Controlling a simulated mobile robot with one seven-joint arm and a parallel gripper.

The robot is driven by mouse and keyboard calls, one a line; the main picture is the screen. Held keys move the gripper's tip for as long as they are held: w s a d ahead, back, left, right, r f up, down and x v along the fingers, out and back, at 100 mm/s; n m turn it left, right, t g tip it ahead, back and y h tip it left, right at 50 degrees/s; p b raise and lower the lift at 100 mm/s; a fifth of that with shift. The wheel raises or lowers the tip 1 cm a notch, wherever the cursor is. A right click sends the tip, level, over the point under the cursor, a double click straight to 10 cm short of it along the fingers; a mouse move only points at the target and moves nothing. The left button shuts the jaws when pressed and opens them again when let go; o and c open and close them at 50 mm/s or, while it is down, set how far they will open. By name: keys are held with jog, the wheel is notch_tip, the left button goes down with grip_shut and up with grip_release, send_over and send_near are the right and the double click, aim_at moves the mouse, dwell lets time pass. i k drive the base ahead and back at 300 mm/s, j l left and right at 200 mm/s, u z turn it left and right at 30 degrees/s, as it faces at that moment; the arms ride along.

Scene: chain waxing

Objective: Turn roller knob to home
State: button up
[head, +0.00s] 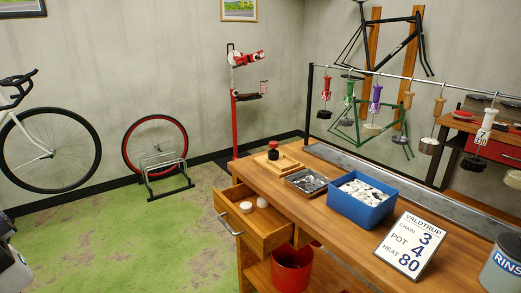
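I cannot make out for sure which thing is the roller knob. A small dark round piece with a red top (273,148) stands upright on a light wooden block (277,163) at the far end of the wooden workbench (320,215). It is too small to tell any mark or pointer on it. My gripper is not in view.
An open drawer (262,243) holding two white round pieces juts from the bench. A metal tray (306,181), blue bin (362,215), number sign (409,245) and rinse pot (502,268) stand on top. Tagged hangers (375,100) hang from a rail. Green floor (120,245) is open at left.

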aim_at(272, 154)
jog(key=i+j+z, duration=0.25)
jog(key=i+j, duration=0.4)
jog(key=i+j+z, duration=0.25)
jog(key=i+j, duration=0.6)
jog(key=i, duration=0.45)
